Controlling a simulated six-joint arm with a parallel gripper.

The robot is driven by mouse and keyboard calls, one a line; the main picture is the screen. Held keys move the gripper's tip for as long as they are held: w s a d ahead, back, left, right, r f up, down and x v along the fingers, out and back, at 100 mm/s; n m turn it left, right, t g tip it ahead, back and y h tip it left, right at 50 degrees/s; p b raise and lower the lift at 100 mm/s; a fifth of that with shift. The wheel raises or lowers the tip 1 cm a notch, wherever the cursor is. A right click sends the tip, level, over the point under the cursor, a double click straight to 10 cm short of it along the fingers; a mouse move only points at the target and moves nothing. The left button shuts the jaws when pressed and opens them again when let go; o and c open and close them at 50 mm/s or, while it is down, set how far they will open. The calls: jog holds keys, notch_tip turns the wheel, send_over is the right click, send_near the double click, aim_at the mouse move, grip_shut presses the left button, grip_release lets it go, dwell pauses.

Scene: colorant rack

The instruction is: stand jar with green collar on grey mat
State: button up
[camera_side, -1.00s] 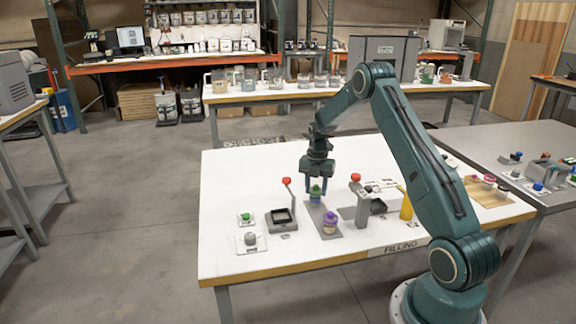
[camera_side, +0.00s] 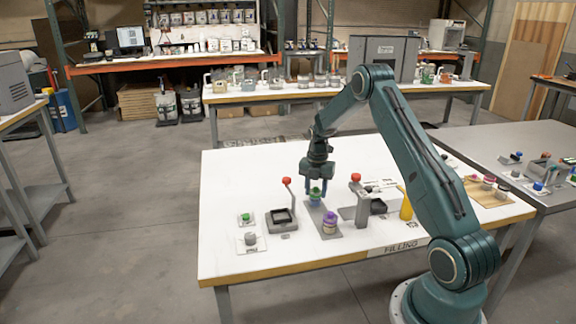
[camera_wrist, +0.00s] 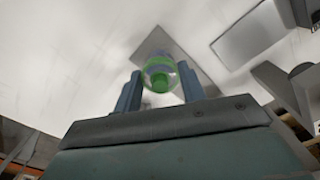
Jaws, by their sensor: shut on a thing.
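The jar with the green collar (camera_side: 315,198) is between the fingers of my gripper (camera_side: 316,186), which is shut on it. It looks upright at the far end of the grey mat (camera_side: 326,233); I cannot tell whether its base touches the mat. In the wrist view the jar (camera_wrist: 160,72) shows green between the two blue fingers, with part of the grey mat (camera_wrist: 157,42) behind it. A jar with a purple collar (camera_side: 330,223) stands on the near part of the mat.
A grey fixture with a red-knobbed lever (camera_side: 282,226) stands left of the mat, and another grey stand (camera_side: 362,211) stands to its right. A green item (camera_side: 246,217) and a grey item (camera_side: 250,239) sit further left.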

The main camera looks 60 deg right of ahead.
jog(key=o, duration=1.5)
jog(key=shift+c, duration=0.2)
jog(key=shift+r, duration=0.1)
jog(key=shift+r, duration=3.4)
